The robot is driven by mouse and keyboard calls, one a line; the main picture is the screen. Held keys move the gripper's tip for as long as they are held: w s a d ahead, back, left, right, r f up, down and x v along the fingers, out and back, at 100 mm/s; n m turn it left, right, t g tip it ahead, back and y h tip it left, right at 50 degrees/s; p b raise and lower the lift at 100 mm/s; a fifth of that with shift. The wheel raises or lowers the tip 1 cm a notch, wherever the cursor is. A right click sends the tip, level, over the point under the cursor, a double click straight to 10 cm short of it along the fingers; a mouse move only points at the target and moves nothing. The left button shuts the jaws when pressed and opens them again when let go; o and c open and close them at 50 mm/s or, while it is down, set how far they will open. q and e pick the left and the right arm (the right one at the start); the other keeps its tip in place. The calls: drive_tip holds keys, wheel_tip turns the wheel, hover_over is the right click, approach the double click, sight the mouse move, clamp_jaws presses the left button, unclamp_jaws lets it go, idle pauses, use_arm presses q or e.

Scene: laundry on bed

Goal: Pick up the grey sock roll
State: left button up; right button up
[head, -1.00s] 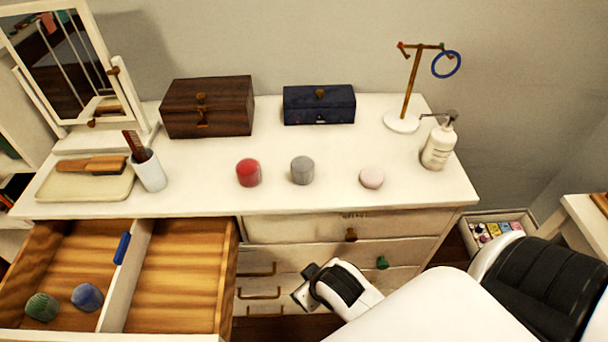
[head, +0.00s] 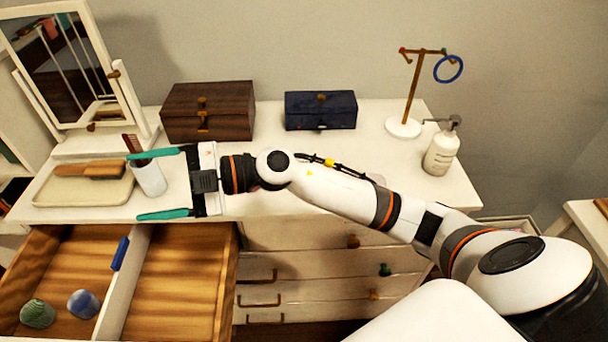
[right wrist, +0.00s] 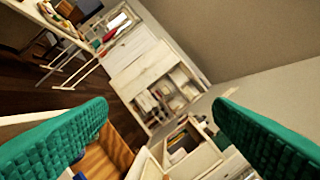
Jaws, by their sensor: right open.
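The grey sock roll does not show now in either view; my right arm covers the part of the dresser top where it stood earlier. My right gripper (head: 134,186) is open, its two teal fingers spread and pointing left. In the right wrist view both fingers (right wrist: 160,108) stand wide apart. My left gripper is not in view.
A wooden box (head: 208,112) and a dark blue box (head: 320,110) stand at the back. A pump bottle (head: 441,151) and a ring stand (head: 404,127) are at right. The open drawer (head: 180,290) holds green (head: 37,313) and blue (head: 83,303) rolls. A hairbrush tray (head: 80,193) lies left.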

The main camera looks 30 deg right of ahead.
drive_tip(key=w+d+f+n+g+h, duration=0.25)
drive_tip(key=d+f+g+h, duration=0.25)
drive_tip(key=d+f+h, duration=0.4)
drive_tip(key=w+d+r+m+h, duration=0.1)
drive_tip(key=d+m+h, duration=0.3)
drive_tip(key=d, duration=0.6)
drive_tip(key=w+d+r+m+h, duration=0.1)
drive_tip(key=d+r+m+h, duration=0.1)
drive_tip(key=d+h, duration=0.65)
drive_tip(key=d+f+y, duration=0.1)
drive_tip(key=f, duration=0.1)
drive_tip(key=d+f, duration=0.1)
drive_tip(key=f, duration=0.1)
drive_tip(key=f+y+p, duration=0.1)
drive_tip(key=f, duration=0.1)
drive_tip(key=shift+s+d+y, duration=0.25)
drive_tip(key=shift+d+y, duration=0.1)
drive_tip(key=shift+d, duration=0.05)
wheel_tip(320, 180, down, 5)
drive_tip(key=shift+w+r+p, duration=0.1)
drive_tip(key=shift+p, duration=0.65)
drive_tip(key=shift+d+f, duration=0.1)
drive_tip(key=shift+f, duration=0.45)
drive_tip(key=c, duration=1.1)
